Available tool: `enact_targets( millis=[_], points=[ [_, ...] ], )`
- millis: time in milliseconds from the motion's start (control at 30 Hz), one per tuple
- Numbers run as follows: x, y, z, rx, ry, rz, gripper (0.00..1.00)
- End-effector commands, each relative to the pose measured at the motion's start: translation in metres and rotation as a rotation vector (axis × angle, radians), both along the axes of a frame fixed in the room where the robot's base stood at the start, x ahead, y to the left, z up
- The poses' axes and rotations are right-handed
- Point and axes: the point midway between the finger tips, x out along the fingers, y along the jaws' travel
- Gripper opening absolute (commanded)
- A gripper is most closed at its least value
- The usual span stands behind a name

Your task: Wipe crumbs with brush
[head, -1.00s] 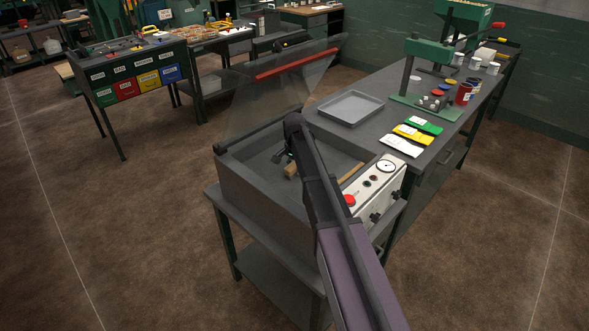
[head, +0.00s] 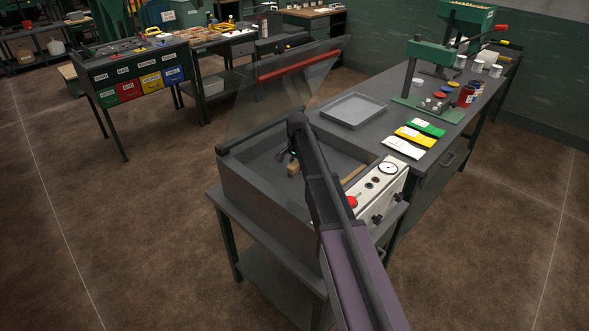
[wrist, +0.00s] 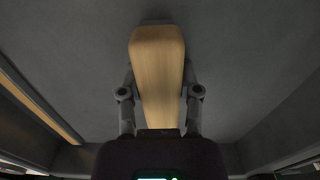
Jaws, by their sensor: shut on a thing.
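A brush with a pale wooden body (wrist: 158,70) is held between the two fingers of my gripper (wrist: 160,85) in the wrist view. Its bristles are hidden from sight. In the head view the brush (head: 293,169) shows as a small tan block below my gripper (head: 291,155), inside the open grey chamber (head: 250,190) of a machine. The chamber floor (wrist: 240,60) looks plain dark grey in the wrist view. I cannot make out any crumbs on it. My arm hides part of the chamber in the head view.
The chamber's clear lid (head: 275,95) with a red bar stands raised behind it. A tan strip (wrist: 38,105) runs along one chamber side. The control panel (head: 380,185) is at the front right. A bench holds a grey tray (head: 353,110) and coloured packets (head: 413,137).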

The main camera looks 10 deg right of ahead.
Motion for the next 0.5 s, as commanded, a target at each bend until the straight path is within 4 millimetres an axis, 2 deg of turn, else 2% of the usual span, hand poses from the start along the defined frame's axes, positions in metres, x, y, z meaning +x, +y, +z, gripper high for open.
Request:
enact_targets(
  millis=[233, 500],
  points=[
    [0.010, -0.014, 0.001, -0.002, -0.001, -0.002, 0.06],
    [0.013, -0.019, 0.001, -0.003, 0.000, -0.001, 0.06]
  ],
)
